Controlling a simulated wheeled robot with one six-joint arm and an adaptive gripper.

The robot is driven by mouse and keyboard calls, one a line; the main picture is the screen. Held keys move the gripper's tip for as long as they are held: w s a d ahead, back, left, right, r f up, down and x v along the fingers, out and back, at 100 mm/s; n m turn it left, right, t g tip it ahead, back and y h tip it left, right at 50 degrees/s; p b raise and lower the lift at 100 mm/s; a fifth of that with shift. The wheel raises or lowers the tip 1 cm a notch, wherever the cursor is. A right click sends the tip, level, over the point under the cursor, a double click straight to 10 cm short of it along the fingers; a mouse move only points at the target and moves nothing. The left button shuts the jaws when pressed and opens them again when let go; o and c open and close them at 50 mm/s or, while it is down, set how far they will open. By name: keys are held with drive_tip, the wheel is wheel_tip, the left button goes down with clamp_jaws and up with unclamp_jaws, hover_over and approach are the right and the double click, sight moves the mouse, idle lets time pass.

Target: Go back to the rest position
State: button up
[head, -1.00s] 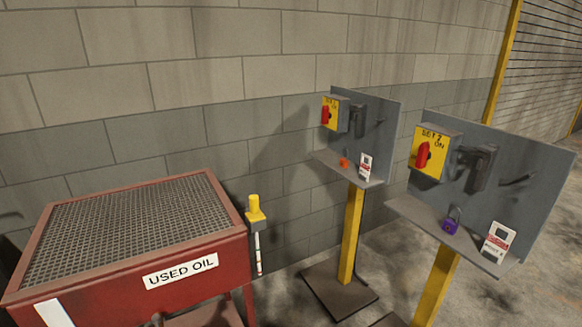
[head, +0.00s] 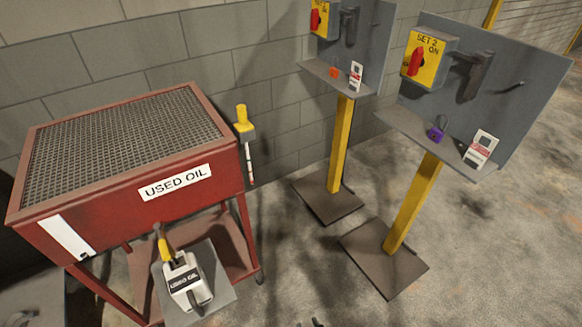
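My gripper does not show clearly in the head view. A small dark shape (head: 318,322) is cut off by the bottom edge, and I cannot tell what it is. The red used-oil drain bench (head: 110,218) with a mesh top stands at left. A white jug (head: 184,282) labelled USED OIL stands on a grey plate in front of it, below a yellow-handled spout (head: 163,245).
Two grey panels on yellow posts stand at right: the SET 2 panel (head: 500,75) and a farther panel (head: 375,35). Their shelves hold a purple padlock (head: 437,129), an orange item (head: 335,72) and tags. The concrete floor (head: 480,250) at lower right is clear.

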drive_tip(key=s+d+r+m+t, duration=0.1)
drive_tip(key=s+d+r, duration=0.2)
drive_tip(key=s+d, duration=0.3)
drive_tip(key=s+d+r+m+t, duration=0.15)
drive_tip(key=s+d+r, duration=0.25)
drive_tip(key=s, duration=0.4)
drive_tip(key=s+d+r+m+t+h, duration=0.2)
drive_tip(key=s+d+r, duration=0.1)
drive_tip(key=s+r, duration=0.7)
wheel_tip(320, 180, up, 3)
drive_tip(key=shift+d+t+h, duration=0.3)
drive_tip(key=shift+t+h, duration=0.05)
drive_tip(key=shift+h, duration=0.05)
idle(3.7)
